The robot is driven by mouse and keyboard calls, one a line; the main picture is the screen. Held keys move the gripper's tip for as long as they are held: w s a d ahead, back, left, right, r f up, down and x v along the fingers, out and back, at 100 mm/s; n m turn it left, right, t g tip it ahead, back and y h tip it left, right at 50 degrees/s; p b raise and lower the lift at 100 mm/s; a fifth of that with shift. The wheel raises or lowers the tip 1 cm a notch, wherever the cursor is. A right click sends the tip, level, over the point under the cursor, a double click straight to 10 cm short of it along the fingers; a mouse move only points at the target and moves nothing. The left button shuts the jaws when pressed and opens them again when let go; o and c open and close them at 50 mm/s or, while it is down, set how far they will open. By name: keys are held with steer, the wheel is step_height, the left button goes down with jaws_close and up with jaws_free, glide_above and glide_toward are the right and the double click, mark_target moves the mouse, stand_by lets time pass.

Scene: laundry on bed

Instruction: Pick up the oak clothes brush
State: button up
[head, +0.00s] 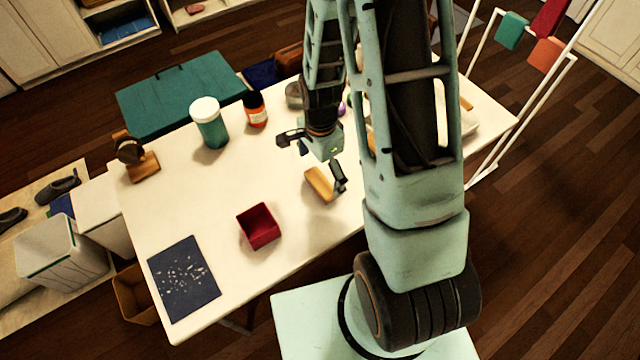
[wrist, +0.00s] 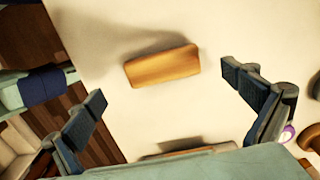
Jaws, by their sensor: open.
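The oak clothes brush (head: 319,184) is a light-brown wooden block lying on the white table. In the wrist view the brush (wrist: 162,66) lies between and beyond the two fingertips, with bare table around it. My gripper (head: 312,160) is open and empty above the table close to the brush; in the wrist view its fingers (wrist: 165,92) are spread wide on either side. One dark finger partly overlaps the right end of the brush in the head view. I cannot tell the exact height of the fingers above it.
Several items behind my arm are partly hidden. The table around the brush is clear.

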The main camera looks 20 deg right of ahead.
mark_target(320, 182)
steer(key=shift+w+f+p, duration=0.2)
steer(key=shift+f+p, duration=0.1)
steer(key=shift+f, duration=2.45)
steer(key=c, duration=1.3)
steer(key=shift+o, duration=0.2)
steer(key=shift+r, duration=0.15)
